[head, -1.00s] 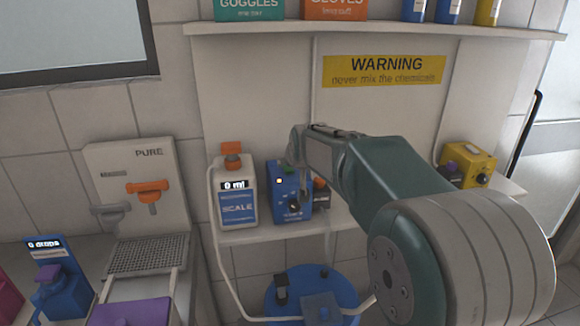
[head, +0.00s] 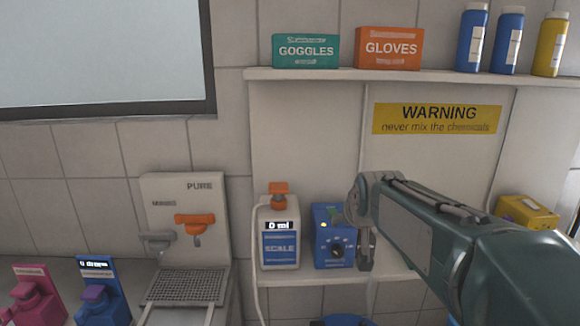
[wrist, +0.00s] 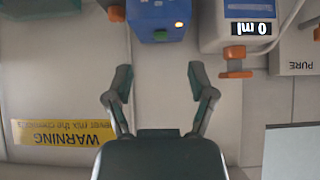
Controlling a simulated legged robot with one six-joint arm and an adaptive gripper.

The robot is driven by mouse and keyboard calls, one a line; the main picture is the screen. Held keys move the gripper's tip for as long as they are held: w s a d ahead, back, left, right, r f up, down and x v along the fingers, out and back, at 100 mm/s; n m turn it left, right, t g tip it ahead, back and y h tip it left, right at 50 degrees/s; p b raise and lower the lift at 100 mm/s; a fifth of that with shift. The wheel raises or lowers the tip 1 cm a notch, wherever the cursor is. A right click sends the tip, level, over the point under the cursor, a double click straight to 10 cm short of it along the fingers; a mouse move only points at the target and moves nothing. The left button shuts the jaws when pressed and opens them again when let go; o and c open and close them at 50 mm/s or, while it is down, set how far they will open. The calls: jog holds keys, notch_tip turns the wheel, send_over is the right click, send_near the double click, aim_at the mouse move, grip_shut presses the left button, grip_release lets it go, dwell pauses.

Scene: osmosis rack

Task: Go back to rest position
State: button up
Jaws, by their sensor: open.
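My arm reaches in from the right in the head view. Its end is in front of the lower shelf, just right of the blue box with a dial (head: 329,248); the fingers are mostly hidden there. In the wrist view my gripper (wrist: 160,88) is open, with two spread fingers and nothing between them. That view is upside down and shows the blue box (wrist: 157,10) beyond the fingertips and apart from them.
The white scale bottle (head: 280,235) with an orange cap stands left of the blue box. A yellow box (head: 527,212) is at right. The upper shelf (head: 400,77) carries boxes and bottles. The PURE dispenser (head: 186,215) and pink and blue dispensers are at left.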

jog(key=s+f+g, duration=0.1)
jog(key=s+f, duration=0.3)
jog(key=s, duration=1)
jog(key=s+f+g, duration=0.2)
jog(key=s+f, duration=0.2)
jog(key=s, duration=1)
jog(key=shift+s+f+g, duration=0.15)
jog(key=shift+f+g, duration=0.15)
jog(key=shift+f, duration=0.1)
